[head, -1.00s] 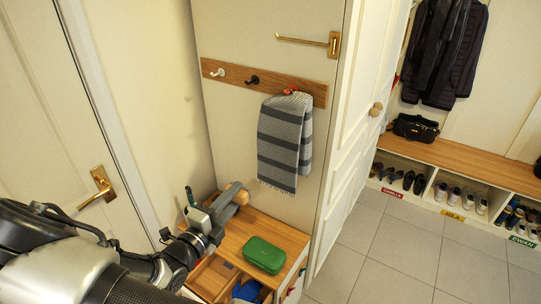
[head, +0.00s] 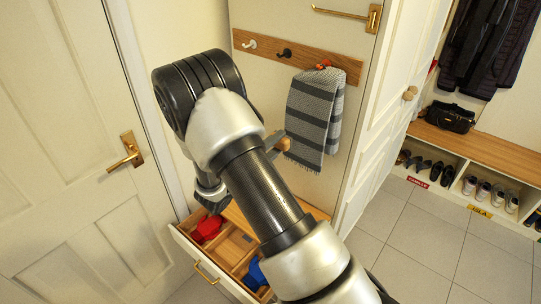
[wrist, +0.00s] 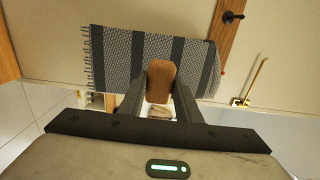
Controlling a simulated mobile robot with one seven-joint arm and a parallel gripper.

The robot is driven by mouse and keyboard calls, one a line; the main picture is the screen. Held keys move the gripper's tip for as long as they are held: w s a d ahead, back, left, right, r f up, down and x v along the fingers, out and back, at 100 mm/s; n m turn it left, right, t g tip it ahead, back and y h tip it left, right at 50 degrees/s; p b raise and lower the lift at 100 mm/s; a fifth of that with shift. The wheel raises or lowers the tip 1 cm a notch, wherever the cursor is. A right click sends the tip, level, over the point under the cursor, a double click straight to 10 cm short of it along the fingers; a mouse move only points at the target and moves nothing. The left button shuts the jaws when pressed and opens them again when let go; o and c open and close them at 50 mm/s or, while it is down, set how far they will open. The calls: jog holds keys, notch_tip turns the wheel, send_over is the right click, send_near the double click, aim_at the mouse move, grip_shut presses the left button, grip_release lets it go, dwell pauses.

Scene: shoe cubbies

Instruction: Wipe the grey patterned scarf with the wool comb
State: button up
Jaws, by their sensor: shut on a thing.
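The grey patterned scarf (head: 315,112) hangs from a red hook on the wooden peg rail, striped in light and dark grey. It also shows in the wrist view (wrist: 112,58), turned sideways with its fringe at the left. The wool comb (wrist: 160,80) has a brown wooden body and is clamped between the two fingers of my gripper (wrist: 158,98). In the wrist view the comb overlaps the scarf; I cannot tell whether they touch. In the head view my arm hides most of my gripper, and part of the comb (head: 284,144) shows beside the scarf's lower left edge.
The peg rail (head: 296,55) also has a white and a black hook. Below, an open drawer (head: 206,262) holds red and blue items. A white door with a brass handle (head: 126,151) stands at left. The shoe bench (head: 460,145) and grey tiled floor lie at right.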

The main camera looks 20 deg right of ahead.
aim_at(300, 125)
jog(key=b+x, duration=0.1)
jog(key=x, duration=0.5)
dwell(0.3)
jog(key=shift+x, duration=1.35)
dwell(0.5)
jog(key=shift+s, duration=0.1)
jog(key=shift+r+p, duration=1.85)
jog(key=shift+r, duration=0.25)
